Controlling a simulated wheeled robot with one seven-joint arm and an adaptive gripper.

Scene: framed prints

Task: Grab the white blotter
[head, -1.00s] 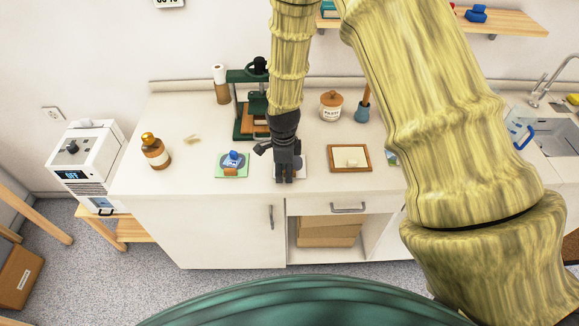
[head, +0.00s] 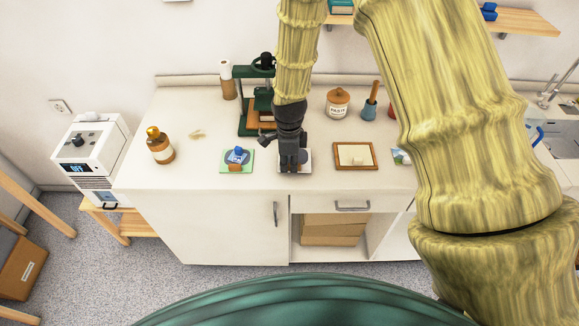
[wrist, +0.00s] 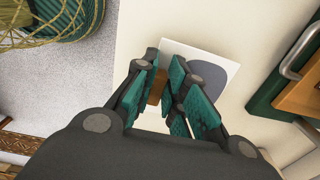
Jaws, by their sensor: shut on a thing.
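My gripper (head: 289,170) points down over a white card (head: 306,158) near the counter's front edge. In the wrist view, the card (wrist: 228,66) shows a grey oval, and my gripper's teal-padded fingers (wrist: 163,95) are close together over its edge. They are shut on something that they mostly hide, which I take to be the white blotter. A brown patch shows between the fingers; I cannot tell whether it belongs to the card or the held thing. A blue blotter (head: 237,154) sits on a green print (head: 228,168) to the left.
A wooden tray (head: 374,164) with a pale block lies to the right. A green press (head: 246,118) stands behind my gripper. A brown bottle (head: 160,147), a paste jar (head: 338,102) and a blue pot (head: 369,110) stand around. The counter's front left (head: 195,175) is clear.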

